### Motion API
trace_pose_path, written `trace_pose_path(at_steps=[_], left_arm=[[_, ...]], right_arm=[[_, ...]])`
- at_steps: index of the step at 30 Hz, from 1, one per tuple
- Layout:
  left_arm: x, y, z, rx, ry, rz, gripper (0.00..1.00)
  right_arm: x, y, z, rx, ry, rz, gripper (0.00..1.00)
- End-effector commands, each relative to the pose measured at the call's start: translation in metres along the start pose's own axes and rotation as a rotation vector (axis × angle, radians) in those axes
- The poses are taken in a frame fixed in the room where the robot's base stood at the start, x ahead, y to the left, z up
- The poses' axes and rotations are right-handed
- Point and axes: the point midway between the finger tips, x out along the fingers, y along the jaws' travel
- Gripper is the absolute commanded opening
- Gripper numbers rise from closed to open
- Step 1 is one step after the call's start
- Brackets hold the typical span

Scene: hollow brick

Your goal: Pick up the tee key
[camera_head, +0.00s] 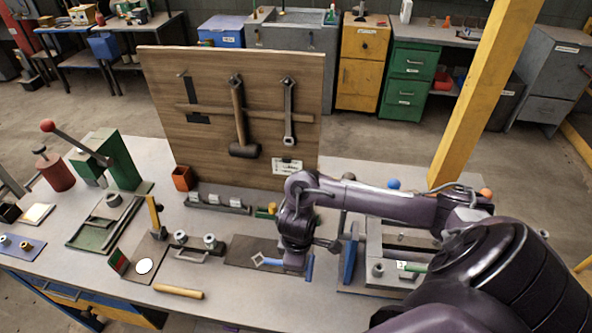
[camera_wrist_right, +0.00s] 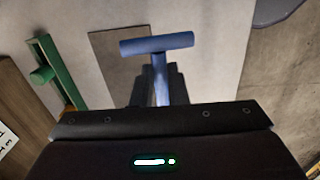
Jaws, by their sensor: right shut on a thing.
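The blue tee key (camera_wrist_right: 157,44) shows its crossbar and part of its shaft in the right wrist view. In the head view its blue crossbar (camera_head: 309,267) sticks out to the right of my right gripper (camera_head: 292,262), and a pale blue diamond-shaped end shows to the left. My right gripper (camera_wrist_right: 157,85) is shut around the shaft, below the crossbar. The key is over or near the dark mat (camera_head: 246,252) on the bench; I cannot tell whether it touches it. My left gripper is not in view.
A wooden tool board (camera_head: 205,150) stands behind, holding a hammer (camera_head: 240,120) and a wrench (camera_head: 289,110). A grey rail (camera_head: 218,203) lies before it. A blue-sided fixture (camera_head: 351,255) stands close to the right. A wooden handle (camera_head: 178,291) lies at the front left.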

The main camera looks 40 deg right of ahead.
Motion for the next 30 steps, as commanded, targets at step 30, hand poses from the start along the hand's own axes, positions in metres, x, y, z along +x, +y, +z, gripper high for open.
trace_pose_path(at_steps=[30], left_arm=[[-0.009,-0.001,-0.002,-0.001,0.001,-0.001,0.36]], right_arm=[[-0.107,0.008,-0.001,0.002,0.004,0.0,0.0]])
